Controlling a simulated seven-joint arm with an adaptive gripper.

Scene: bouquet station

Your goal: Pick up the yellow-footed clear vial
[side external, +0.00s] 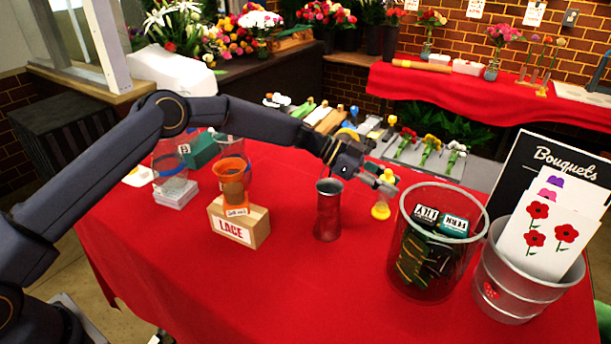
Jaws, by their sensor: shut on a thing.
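The yellow-footed clear vial (381,209) stands upright, right of the dark metal cup, near the back part of the red table. Its yellow foot shows clearly; its clear upper part is small and partly hidden by the fingers. My gripper (386,182) reaches in from the left and is shut on the vial's upper part. I cannot tell whether the foot touches the cloth or hangs just above it.
A large clear bin (410,215) with dark packets and a metal bucket (500,295) with cards are at right. A LACE box (250,222) carries an orange cup (233,178). The front middle cloth is clear.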

